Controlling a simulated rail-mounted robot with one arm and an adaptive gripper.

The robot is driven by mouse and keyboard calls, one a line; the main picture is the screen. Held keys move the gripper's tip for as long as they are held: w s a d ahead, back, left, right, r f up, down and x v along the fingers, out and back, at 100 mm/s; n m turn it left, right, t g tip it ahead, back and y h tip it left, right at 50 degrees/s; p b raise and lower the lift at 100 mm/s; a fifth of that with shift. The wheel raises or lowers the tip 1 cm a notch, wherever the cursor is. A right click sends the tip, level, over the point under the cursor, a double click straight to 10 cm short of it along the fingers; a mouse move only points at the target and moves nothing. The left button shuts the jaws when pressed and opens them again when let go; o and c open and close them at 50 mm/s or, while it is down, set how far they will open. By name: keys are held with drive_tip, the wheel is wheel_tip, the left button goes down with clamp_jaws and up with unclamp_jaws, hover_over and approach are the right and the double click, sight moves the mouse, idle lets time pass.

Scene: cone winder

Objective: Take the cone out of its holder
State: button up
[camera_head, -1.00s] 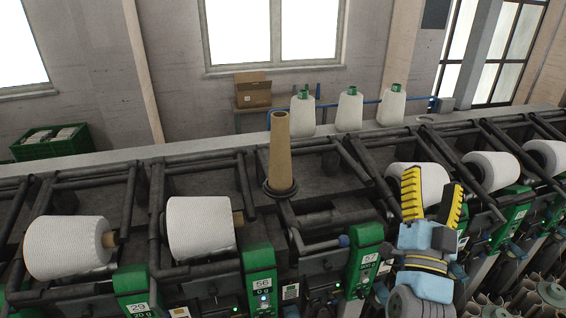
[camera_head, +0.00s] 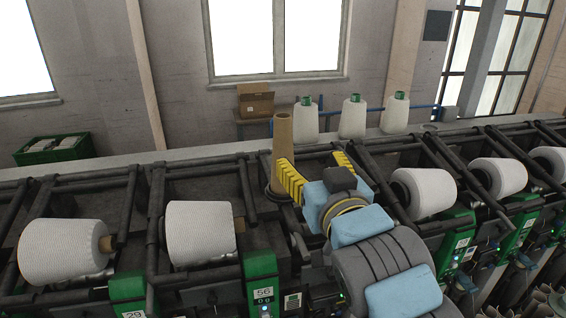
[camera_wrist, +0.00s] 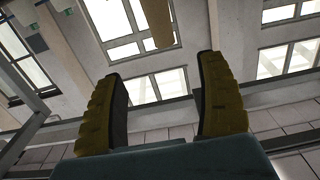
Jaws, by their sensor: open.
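The cone (camera_head: 283,142) is a bare brown tapered tube standing upright in its dark ring-shaped holder (camera_head: 277,193) on the winder, in the middle of the head view. My gripper (camera_head: 317,172) has yellow ridged fingers, spread open and empty. Its left finger overlaps the lower right side of the cone in the head view; I cannot tell whether they touch. In the wrist view the two fingers (camera_wrist: 165,95) stand apart with nothing between their pads. A brown tapered end of the cone (camera_wrist: 158,22) shows at the top, beyond the fingertips.
White yarn packages sit on the winder on both sides, such as one at left (camera_head: 200,230) and one at right (camera_head: 424,190). Dark bars and arms (camera_head: 150,210) surround the holder. Several white cones (camera_head: 352,116) stand behind. A cardboard box (camera_head: 256,101) and green crate (camera_head: 52,149) are farther back.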

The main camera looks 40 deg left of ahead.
sight(284, 129)
drive_tip(key=p+x, duration=0.3)
drive_tip(key=x, duration=0.9)
drive_tip(key=shift+r, duration=0.1)
drive_tip(key=shift+s+p+x, duration=0.25)
drive_tip(key=shift+p+x, duration=0.9)
drive_tip(key=shift+x, duration=1.45)
drive_tip(key=c, duration=1.2)
